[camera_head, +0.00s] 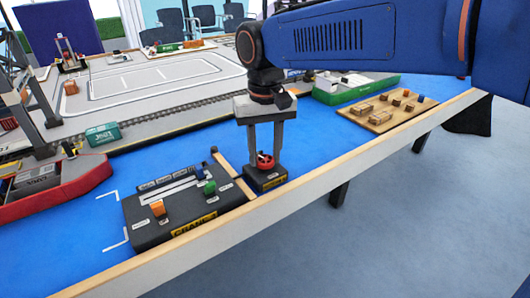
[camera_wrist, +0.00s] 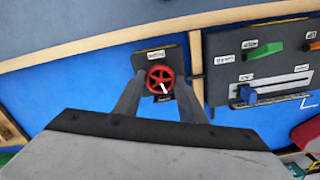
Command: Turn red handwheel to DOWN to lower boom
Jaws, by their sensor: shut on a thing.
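The red handwheel (camera_head: 265,160) sits on a small dark box (camera_head: 268,180) near the front edge of the blue table, right of the control panel. In the wrist view the handwheel (camera_wrist: 160,78) shows its spokes and a white mark pointing down and slightly right. My gripper (camera_head: 265,155) points straight down over it, with one finger on each side of the rim, shut on the wheel. In the wrist view my gripper (camera_wrist: 160,80) has its fingertips at the left and right of the wheel. A small label lies above the wheel and another, partly hidden, below; neither reads clearly.
A black crane panel (camera_head: 180,222) with orange, green and blue levers stands left of the wheel, past a thin wooden strip (camera_head: 234,175). A wooden tray (camera_head: 385,112) of blocks lies right. A red boat (camera_head: 60,190) is far left. Bare blue table lies between.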

